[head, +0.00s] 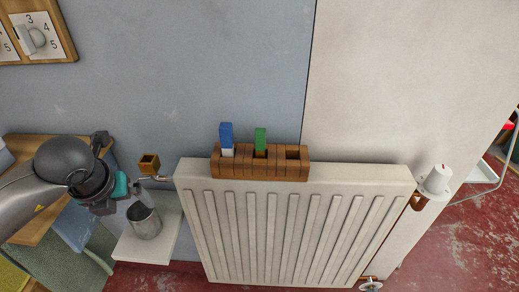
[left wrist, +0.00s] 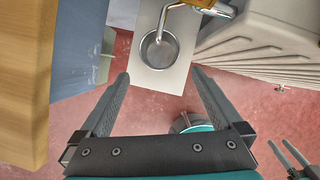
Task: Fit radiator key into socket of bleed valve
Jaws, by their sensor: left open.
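A small brass box with an open square top (head: 149,163), which looks like the bleed valve's socket, sits left of the radiator (head: 300,225). A silver spout (head: 154,179) runs beside it; the spout (left wrist: 172,14) and brass part (left wrist: 222,9) show in the left wrist view. A wooden rack (head: 231,169) on the radiator holds a blue-topped piece (head: 226,134) and a green-topped piece (head: 261,137); I cannot tell whether either is the key. My left gripper (head: 134,190) is open and empty, left of the valve; its fingers (left wrist: 162,85) stand below the spout in the wrist picture.
A metal cup (head: 146,222) stands on a white shelf (head: 133,245) below the spout. A wooden-edged table (head: 37,236) lies to the left. A white thermostat knob (head: 437,178) is at the radiator's right end. The rack's right slot is empty.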

